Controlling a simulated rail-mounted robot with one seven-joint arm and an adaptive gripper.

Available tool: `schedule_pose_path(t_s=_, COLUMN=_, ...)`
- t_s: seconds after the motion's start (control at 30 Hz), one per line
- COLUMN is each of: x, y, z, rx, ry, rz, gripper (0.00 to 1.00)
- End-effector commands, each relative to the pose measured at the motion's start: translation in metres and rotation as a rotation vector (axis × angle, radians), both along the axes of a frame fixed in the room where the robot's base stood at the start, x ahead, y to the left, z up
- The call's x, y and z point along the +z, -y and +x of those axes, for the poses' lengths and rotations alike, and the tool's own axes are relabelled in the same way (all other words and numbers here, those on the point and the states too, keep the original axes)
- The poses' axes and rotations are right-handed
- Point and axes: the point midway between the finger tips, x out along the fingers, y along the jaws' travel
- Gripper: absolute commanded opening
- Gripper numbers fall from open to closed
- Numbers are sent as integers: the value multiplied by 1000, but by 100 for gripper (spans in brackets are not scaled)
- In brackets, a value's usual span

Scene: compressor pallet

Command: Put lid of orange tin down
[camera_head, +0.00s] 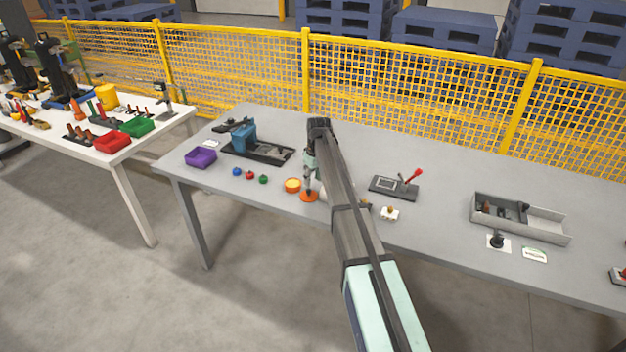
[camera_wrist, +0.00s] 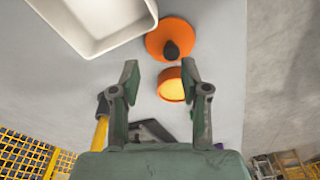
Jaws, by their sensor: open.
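The orange tin (camera_head: 292,185) stands open on the grey table, its pale yellow inside showing in the wrist view (camera_wrist: 171,86). Its orange lid (camera_head: 306,197) appears to lie flat on the table beside it. In the wrist view the lid (camera_wrist: 155,43) shows as an orange disc with a dark round knob. My gripper (camera_wrist: 160,76) is open, with nothing between its fingers. In the head view my gripper (camera_head: 309,187) is just above the lid, and the arm hides part of the table to the right. The lid and tin are apart.
A white open container (camera_wrist: 100,25) is close beside the lid. Blue, red and green balls (camera_head: 250,175) lie left of the tin, with a purple bin (camera_head: 201,157) beyond. A dark board with a red-knobbed lever (camera_head: 394,188) is right of my arm. A yellow fence (camera_head: 420,85) runs behind.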

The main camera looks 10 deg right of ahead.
Motion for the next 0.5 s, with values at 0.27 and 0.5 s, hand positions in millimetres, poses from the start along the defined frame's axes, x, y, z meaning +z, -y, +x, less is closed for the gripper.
schedule_pose_path(t_s=0.27, x=45, y=3, z=-3, rx=0, ry=4, rz=1, gripper=46)
schedule_pose_path(t_s=0.5, x=92, y=6, z=-8, rx=0, ry=4, rz=0, gripper=46)
